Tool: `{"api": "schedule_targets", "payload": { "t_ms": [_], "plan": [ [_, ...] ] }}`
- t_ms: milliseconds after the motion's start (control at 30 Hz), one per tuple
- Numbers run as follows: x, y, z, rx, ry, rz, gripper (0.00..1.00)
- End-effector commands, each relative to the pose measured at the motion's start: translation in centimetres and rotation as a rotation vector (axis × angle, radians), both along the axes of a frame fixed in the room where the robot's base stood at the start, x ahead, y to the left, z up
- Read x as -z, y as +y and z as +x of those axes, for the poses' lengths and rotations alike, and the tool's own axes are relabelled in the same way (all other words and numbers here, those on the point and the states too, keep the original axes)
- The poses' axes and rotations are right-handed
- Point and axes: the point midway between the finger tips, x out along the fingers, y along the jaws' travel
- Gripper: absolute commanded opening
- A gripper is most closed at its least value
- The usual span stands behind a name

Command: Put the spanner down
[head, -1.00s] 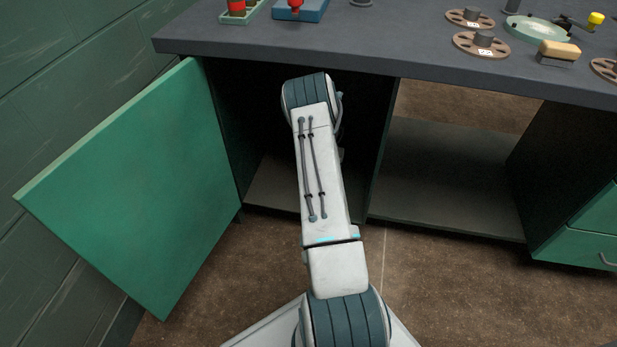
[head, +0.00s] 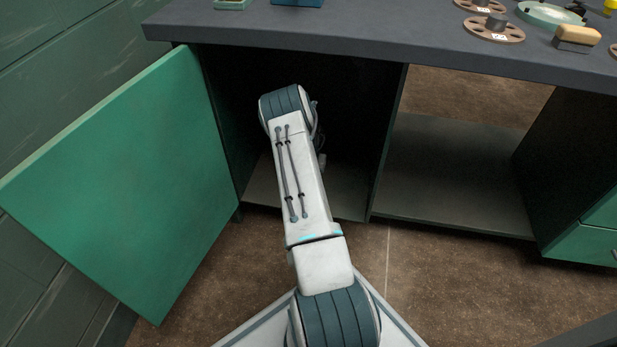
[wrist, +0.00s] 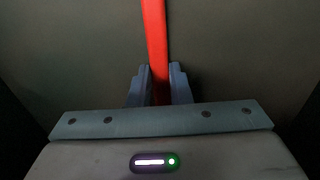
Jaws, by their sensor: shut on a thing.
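In the wrist view my gripper (wrist: 159,86) is shut on a long red bar, which I take to be the spanner (wrist: 154,40). The bar runs up from between the two fingers and out of the top edge of the picture, so its far end is out of sight. A plain dark surface lies behind it; I cannot tell whether the spanner touches it. In the head view my arm reaches into the dark open cupboard (head: 345,195) under the bench, and it hides the gripper and the spanner.
The green cupboard door (head: 130,180) stands wide open on the left. The grey benchtop (head: 380,42) is above my arm, with brown discs (head: 490,28) and a wooden brush (head: 577,37) on it. An open shelf bay (head: 450,180) lies to the right.

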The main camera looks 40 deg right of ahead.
Motion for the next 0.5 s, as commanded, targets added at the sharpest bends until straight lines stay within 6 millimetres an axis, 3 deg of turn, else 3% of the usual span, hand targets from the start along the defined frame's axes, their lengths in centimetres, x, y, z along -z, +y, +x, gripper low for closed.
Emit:
{"api": "schedule_targets", "payload": {
  "t_ms": [33,67,100,500],
  "plan": [
    [0.34,0.11,0.05,-0.001,0.000,0.000,0.00],
    [0.19,0.14,0.05,-0.002,0.000,0.000,0.26],
    [0.16,0.15,0.06,-0.002,0.000,0.000,0.37],
    [-0.21,0.17,0.06,-0.002,0.001,0.001,0.40]
  ]
}}
